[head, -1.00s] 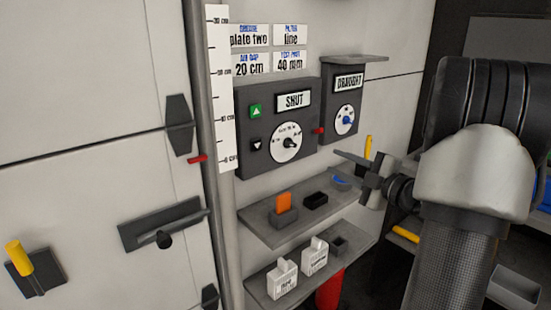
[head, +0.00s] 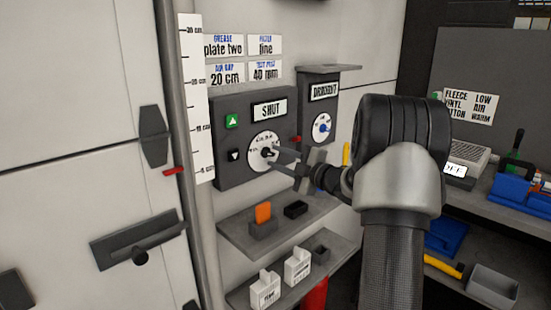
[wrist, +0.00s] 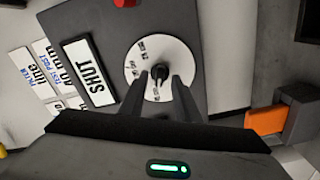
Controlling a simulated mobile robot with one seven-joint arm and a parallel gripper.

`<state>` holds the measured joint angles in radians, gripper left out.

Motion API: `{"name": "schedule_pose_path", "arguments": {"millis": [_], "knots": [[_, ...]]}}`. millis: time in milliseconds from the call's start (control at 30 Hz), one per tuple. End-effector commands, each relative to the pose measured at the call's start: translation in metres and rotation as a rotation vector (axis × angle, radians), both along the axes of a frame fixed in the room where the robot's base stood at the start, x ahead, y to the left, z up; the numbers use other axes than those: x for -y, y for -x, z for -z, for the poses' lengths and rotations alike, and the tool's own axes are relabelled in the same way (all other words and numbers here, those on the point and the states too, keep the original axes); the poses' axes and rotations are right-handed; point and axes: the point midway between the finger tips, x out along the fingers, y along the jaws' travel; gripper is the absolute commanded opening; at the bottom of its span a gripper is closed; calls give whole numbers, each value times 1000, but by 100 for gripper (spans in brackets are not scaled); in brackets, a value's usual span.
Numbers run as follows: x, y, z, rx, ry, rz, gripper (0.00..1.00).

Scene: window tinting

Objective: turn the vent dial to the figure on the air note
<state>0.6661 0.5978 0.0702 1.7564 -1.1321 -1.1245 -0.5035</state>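A white round dial (head: 263,152) with a black knob sits on the dark panel with the "SHUT" display (head: 269,110). It also shows in the wrist view (wrist: 158,52), its small marks unreadable. A second dial (head: 322,126), with a blue knob, is on the "DRAUGHT" panel to the right. My gripper (head: 270,158) is at the first dial. In the wrist view my gripper (wrist: 160,80) is open, its fingers either side of the black knob (wrist: 160,73); I cannot tell whether they touch it. A note (head: 226,74) above the panel reads "AIR GAP 20 cm".
Green and black arrow buttons (head: 232,121) are left of the dial. A ruler (head: 194,100) stands left of the panel. Below, a shelf (head: 235,237) bears an orange block (head: 263,213); white containers (head: 298,266) stand lower.

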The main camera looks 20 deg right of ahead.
Motion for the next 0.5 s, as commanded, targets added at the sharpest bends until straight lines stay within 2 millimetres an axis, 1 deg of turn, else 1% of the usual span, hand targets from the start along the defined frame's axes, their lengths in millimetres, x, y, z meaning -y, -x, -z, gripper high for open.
{"name": "schedule_pose_path", "arguments": {"millis": [33, 167, 467, 500], "knots": [[-2, -5, 1, 0, -1, 0, 30], [-5, -13, 0, 1, 0, -1, 30], [-5, -14, 0, 0, -1, 1, 30], [-5, -14, 0, 1, -1, 0, 23]]}}
